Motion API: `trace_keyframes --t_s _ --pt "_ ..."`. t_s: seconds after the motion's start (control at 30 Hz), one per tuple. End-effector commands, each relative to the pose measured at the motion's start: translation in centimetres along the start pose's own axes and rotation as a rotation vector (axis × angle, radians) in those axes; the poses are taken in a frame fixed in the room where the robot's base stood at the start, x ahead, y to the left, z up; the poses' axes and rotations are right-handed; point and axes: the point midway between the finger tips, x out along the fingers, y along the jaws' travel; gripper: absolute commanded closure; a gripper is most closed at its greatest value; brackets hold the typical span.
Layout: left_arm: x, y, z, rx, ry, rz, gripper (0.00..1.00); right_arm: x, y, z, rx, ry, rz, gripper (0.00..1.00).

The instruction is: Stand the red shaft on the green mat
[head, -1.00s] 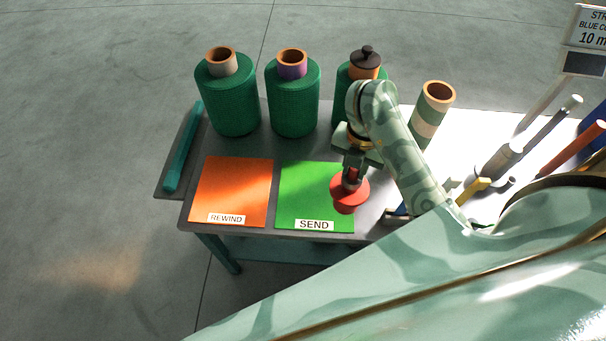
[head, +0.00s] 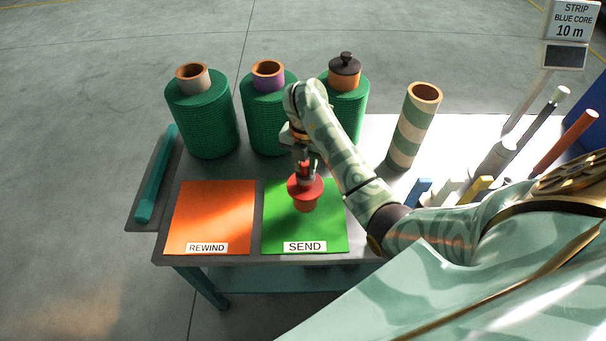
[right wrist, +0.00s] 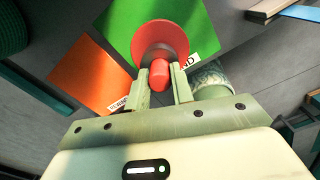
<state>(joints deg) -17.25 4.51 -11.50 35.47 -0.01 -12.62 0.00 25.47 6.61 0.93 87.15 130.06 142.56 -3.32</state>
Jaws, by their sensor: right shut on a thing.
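The red shaft (head: 305,189) has a wide disc-like flange, a narrow top and an orange-red lower part. My right gripper (head: 304,172) is shut on its narrow top, from above. The shaft looks upright over the green mat (head: 331,231), which bears the label SEND; whether its foot touches the mat I cannot tell. In the right wrist view the shaft's red knob (right wrist: 160,74) sits between the two fingers (right wrist: 160,88), with the disc beyond it over the green mat (right wrist: 190,14). My left gripper is out of view.
An orange mat (head: 212,215) labelled REWIND lies left of the green one. Several green netting rolls (head: 205,125) stand along the back. A striped tube (head: 411,135) stands behind my right arm. A teal bar (head: 156,175) lies at the left. Coloured rods (head: 545,115) stand at the right.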

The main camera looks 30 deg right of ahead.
Motion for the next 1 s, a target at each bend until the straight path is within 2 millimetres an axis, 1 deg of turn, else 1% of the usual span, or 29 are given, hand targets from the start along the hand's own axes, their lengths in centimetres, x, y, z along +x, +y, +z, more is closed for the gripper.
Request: trace_keyframes --t_s 0.1,0.2,0.3,0.67,0.7,0.73,0.77,1.0 --pt "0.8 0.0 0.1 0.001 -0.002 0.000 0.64 0.9 0.7 0.4 -0.001 0.000 0.003 1.00" --pt "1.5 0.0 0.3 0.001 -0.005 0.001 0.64 2.5 0.5 0.3 -0.002 0.000 0.000 1.00" --pt "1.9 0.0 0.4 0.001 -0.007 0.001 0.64 3.5 0.6 0.4 -0.002 -0.002 0.001 1.00" --pt "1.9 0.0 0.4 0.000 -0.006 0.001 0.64 3.7 0.6 0.3 -0.001 -0.002 0.003 1.00" --pt "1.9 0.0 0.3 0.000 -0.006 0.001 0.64 3.8 0.5 0.3 -0.001 0.000 0.000 0.68" --pt "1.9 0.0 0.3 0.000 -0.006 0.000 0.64 3.8 0.5 0.3 -0.001 0.000 0.000 0.60" --pt "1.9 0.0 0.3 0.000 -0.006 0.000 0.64 3.8 0.5 0.3 -0.001 0.000 0.000 0.55" --pt "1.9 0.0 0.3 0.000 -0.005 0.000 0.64 3.7 0.5 0.3 -0.001 0.000 0.000 0.55"
